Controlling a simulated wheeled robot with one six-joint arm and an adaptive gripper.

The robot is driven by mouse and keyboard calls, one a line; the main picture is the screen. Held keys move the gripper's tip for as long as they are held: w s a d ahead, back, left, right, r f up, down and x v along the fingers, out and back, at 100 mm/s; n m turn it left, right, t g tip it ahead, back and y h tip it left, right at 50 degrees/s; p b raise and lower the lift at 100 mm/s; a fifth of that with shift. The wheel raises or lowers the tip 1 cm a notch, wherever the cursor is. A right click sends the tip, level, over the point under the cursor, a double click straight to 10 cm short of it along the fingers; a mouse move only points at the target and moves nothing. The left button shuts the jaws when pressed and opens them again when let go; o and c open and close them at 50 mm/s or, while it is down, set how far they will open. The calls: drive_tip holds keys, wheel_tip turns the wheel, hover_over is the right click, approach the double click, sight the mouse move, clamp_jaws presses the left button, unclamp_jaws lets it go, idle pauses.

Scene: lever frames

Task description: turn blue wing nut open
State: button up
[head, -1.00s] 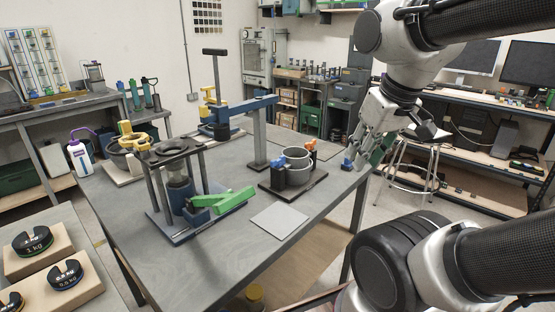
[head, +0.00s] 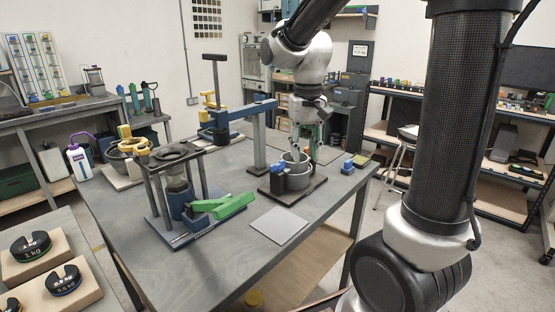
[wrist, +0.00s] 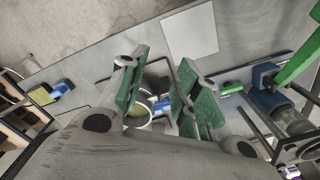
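A small blue part (wrist: 162,106), likely the blue wing nut, shows in the wrist view between my fingers, beside a round grey vessel. In the head view the vessel (head: 291,178) stands on a dark base plate on the bench. My gripper (head: 308,148) is above the vessel's right side, pointing down, and hides part of it. In the wrist view my gripper (wrist: 157,88) has its green-padded fingers apart, with no object clearly held between them. The blue part is partly covered by the fingers, and I cannot tell whether they touch it.
A press with a green lever (head: 224,204) stands in front left. A small blue block (head: 347,166) lies to the right. A light square plate (head: 279,225) lies flat near the front edge, with clear bench around it.

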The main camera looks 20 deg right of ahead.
sight(277, 167)
drive_tip(key=w+a+m, duration=0.1)
drive_tip(key=w+m, duration=0.1)
drive_tip(key=w, duration=0.2)
drive_tip(key=w+a+m, duration=0.1)
drive_tip(key=w+m, duration=0.2)
drive_tip(key=w, duration=0.1)
drive_tip(key=w+a+m, duration=0.1)
drive_tip(key=w+m, duration=0.2)
drive_tip(key=w, duration=0.1)
drive_tip(key=shift+r, duration=0.15)
drive_tip(key=shift+s+m, duration=0.1)
drive_tip(key=shift+m, duration=1)
drive_tip(key=shift+f, duration=0.3)
wheel_tip(277, 167, down, 7)
drive_tip(key=shift+f, duration=0.15)
clamp_jaws()
